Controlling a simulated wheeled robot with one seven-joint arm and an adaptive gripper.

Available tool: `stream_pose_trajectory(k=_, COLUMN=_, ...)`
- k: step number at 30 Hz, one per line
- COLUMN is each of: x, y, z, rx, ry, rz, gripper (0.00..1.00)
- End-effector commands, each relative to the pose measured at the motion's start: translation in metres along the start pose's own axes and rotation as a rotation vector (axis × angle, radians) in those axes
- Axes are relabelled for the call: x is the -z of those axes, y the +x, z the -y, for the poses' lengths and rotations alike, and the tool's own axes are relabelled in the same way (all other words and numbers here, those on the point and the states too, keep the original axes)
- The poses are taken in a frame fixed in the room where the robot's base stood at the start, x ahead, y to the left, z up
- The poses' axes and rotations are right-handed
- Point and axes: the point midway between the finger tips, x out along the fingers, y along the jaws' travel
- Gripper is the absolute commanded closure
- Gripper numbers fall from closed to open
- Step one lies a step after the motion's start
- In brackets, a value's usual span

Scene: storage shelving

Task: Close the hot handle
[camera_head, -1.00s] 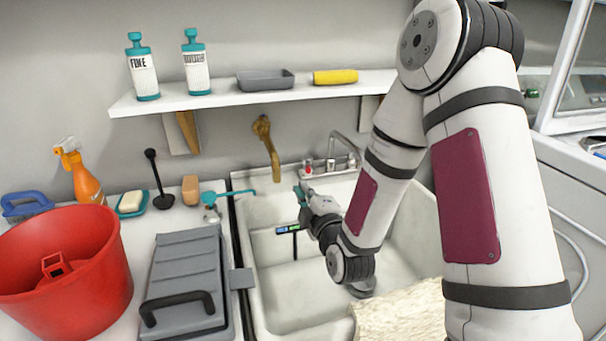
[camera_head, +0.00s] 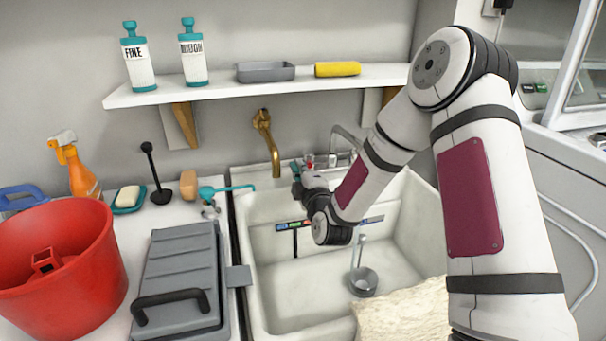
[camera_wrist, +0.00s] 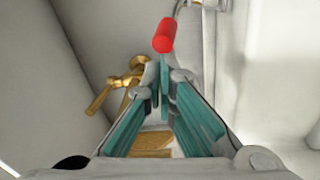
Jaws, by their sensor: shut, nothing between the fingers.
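The red hot handle (camera_head: 309,161) is on the tap fitting at the back of the sink. In the wrist view the red handle (camera_wrist: 164,36) is just ahead of the fingertips, near the top middle. My gripper (camera_head: 296,167) is at the back of the sink, beside the red handle on its left. In the wrist view the teal fingers of my gripper (camera_wrist: 163,80) come together with nothing between them. Whether they touch the handle I cannot tell. The chrome spout (camera_head: 346,139) is partly hidden by my arm. A clear, stream-like column stands over the drain (camera_head: 363,282).
A brass wall tap (camera_head: 266,140) is just left of my gripper, below the white shelf (camera_head: 150,96). The white sink (camera_head: 300,300) is open below. A red bucket (camera_head: 100,265) and grey case (camera_head: 180,275) stand on the left counter. A pale block (camera_head: 405,312) is at front.

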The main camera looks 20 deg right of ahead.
Motion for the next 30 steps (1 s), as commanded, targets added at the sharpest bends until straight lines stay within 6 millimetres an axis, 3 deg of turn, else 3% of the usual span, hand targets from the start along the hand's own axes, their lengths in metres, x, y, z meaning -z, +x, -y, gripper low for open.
stream_pose_trajectory(k=14, x=-0.002, y=0.002, z=-0.001, rx=0.000, ry=0.000, rz=-0.018, gripper=1.00)
stream_pose_trajectory(k=20, x=-0.016, y=-0.005, z=-0.001, rx=0.014, ry=0.001, rz=-0.102, gripper=1.00)
stream_pose_trajectory(k=30, x=-0.035, y=-0.011, z=-0.006, rx=0.019, ry=0.006, rz=-0.102, gripper=1.00)
